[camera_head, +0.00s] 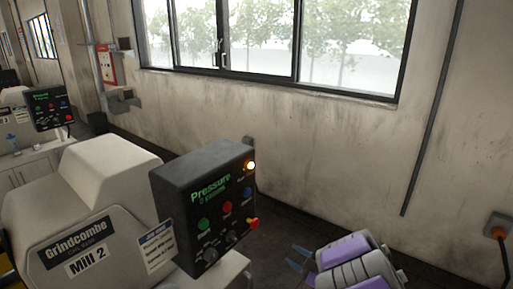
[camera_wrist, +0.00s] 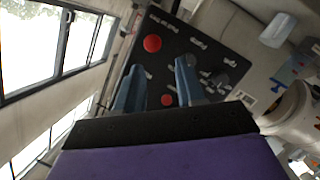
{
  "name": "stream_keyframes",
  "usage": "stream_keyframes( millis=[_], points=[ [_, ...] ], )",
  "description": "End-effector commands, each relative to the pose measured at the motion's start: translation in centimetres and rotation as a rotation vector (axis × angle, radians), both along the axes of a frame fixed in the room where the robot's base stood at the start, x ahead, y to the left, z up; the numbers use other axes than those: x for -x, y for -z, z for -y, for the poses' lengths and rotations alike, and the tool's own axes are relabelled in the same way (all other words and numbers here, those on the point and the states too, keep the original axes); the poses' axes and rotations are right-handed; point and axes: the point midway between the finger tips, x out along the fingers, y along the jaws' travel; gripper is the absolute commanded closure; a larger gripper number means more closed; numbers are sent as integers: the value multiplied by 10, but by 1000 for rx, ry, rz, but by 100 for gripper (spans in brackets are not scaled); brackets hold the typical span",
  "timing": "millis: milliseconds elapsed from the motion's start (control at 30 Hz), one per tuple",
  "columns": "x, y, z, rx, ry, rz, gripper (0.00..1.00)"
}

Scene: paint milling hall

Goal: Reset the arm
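My gripper (camera_head: 296,256) is low in the head view, just right of the black control box (camera_head: 190,215) and apart from it in the picture. Part of my purple and grey arm shows behind it. In the wrist view the two blue-grey fingers of my gripper (camera_wrist: 159,68) are spread apart with nothing between them. Beyond them, the face of a dark control panel (camera_wrist: 170,60) shows tilted, with a red button (camera_wrist: 152,43) and several knobs. Any contact with the panel cannot be made out.
The control box is mounted at a cream machine (camera_head: 95,190) labelled Mill 2. A second panel (camera_head: 48,108) stands far left. A stained wall (camera_head: 320,150) with a window closes the back.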

Motion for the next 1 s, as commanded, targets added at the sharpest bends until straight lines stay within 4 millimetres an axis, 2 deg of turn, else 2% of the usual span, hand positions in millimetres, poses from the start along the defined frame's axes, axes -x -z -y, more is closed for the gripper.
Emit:
stream_keyframes(
  millis=[100,233,367,467,600,733,867,1000],
  points=[
    [-18,-19,33,122,163,-32,62],
    [-24,-40,73,219,355,-86,62],
    [-15,-63,111,273,551,-158,62],
    [1,-79,134,289,696,-225,62],
    [36,-96,157,278,882,-341,62],
    [80,-104,166,241,1030,-475,62],
    [131,-104,161,192,1144,-636,62],
    [192,-101,140,132,1224,-835,62]
  ],
)
